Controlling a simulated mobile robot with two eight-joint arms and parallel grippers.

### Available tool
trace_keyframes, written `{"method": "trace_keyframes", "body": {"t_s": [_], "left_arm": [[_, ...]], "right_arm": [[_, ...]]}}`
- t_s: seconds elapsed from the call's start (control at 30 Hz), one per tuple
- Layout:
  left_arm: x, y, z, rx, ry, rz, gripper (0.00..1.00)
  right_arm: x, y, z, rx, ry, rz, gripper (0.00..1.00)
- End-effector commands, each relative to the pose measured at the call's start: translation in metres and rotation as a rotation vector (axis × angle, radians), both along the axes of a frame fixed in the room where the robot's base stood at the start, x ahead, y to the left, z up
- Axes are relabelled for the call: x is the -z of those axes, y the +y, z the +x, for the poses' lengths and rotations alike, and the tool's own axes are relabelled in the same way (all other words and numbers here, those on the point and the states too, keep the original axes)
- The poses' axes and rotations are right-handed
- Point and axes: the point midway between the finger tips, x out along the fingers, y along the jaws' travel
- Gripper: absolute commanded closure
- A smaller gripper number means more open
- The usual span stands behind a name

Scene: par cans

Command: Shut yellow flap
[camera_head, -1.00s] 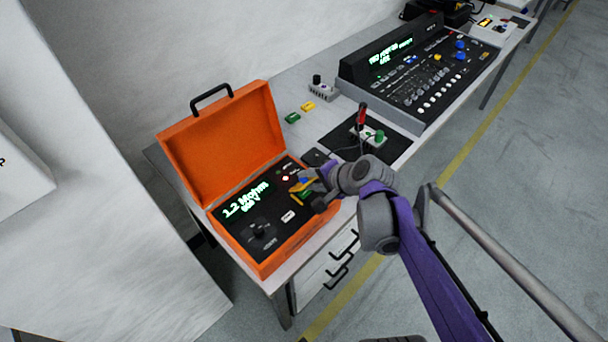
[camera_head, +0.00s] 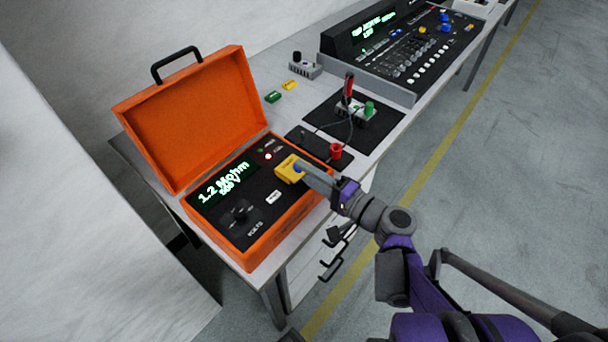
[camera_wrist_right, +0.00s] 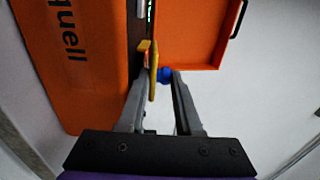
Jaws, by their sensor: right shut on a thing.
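The yellow flap (camera_head: 286,168) stands raised on the black panel of an orange case, at the panel's right side. In the right wrist view the flap (camera_wrist_right: 153,82) shows nearly edge-on between my fingers, with a round blue part (camera_wrist_right: 165,74) beside it. My right gripper (camera_head: 304,171) reaches in from the right and is shut on the flap. In the right wrist view the gripper (camera_wrist_right: 161,76) has its fingertips on either side of flap and blue part; the exact contact is hard to see. My left gripper is not in view.
The orange case's lid (camera_head: 190,115) stands open behind the panel. A red cylinder (camera_head: 335,151), a black mat (camera_head: 375,125) with a green-knobbed device, and a large console (camera_head: 400,50) stand to the right on the bench. Open floor lies in front.

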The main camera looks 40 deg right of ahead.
Motion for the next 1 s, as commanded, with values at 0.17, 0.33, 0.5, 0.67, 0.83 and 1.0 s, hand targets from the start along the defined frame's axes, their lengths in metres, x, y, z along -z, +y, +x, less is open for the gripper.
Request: {"method": "trace_keyframes", "body": {"t_s": [0.17,0.33,0.5,0.67,0.83,1.0], "left_arm": [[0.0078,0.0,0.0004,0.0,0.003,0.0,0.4],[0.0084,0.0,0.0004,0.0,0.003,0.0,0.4],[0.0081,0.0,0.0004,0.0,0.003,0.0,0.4],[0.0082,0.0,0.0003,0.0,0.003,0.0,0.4],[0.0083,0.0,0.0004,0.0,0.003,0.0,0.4],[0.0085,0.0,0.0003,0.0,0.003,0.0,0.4]], "right_arm": [[0.0013,-0.0006,0.0004,-0.001,-0.035,0.007,1.0],[0.0003,-0.0004,0.0002,-0.002,-0.044,0.008,1.0],[0.0001,-0.0003,0.0003,-0.002,-0.044,0.008,1.0],[0.0002,-0.0002,0.0003,-0.002,-0.043,0.008,0.56],[0.0011,0.0002,0.0001,-0.002,-0.041,0.006,0.47],[0.0018,0.0006,-0.0002,-0.003,-0.039,0.006,0.47]]}}
